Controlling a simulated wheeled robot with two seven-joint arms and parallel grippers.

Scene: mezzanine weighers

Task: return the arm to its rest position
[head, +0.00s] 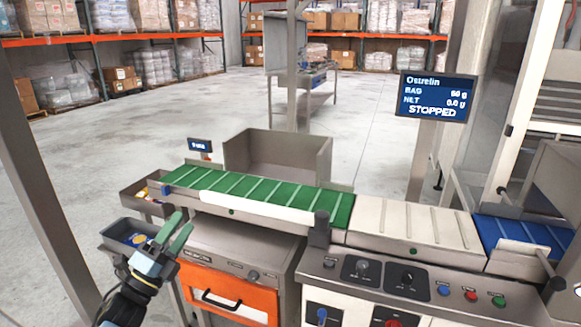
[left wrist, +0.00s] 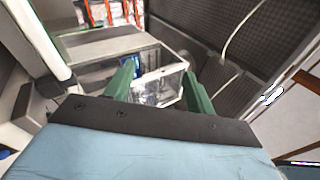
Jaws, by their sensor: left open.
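My left gripper (head: 184,221) is at the lower left of the head view, in front of the left end of the green belt. Its two green fingers are apart, with nothing seen between them. In the left wrist view the open fingers (left wrist: 160,74) point toward a bin with a clear front. The left arm comes up from the bottom edge. My right gripper is not in view.
A weighing line with green belt (head: 262,196), white belt (head: 414,222) and blue belt (head: 520,232) runs across the front. A blue-grey tray (head: 112,234) and a small bin (head: 140,204) lie beside my left gripper. The display (head: 436,97) reads STOPPED. Open floor lies behind.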

